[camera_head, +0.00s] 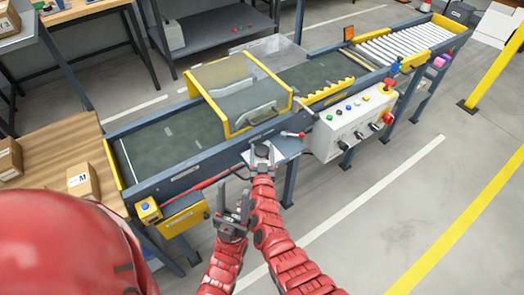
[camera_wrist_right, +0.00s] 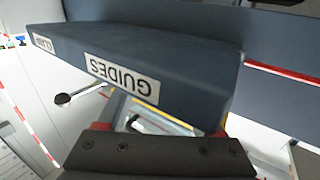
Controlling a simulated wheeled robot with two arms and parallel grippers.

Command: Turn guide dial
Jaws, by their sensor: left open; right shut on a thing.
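The guide dial is mostly hidden by my right gripper (camera_head: 262,157), which is shut at the small control shelf (camera_head: 286,148) on the conveyor's near side. The dark round top at its fingertips appears to be the dial, but its pointer cannot be read. In the right wrist view the dark gripper body (camera_wrist_right: 155,153) fills the bottom, below a blue panel (camera_wrist_right: 150,55) with a white "GUIDES" label (camera_wrist_right: 122,78), seen upside down. My left gripper (camera_head: 234,208) is open and empty, below and left of the right one, apart from the conveyor.
A white control box (camera_head: 355,122) with buttons and a red stop knob stands further right. A yellow-framed clear cover (camera_head: 240,92) spans the belt (camera_head: 165,140). The floor in front is clear.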

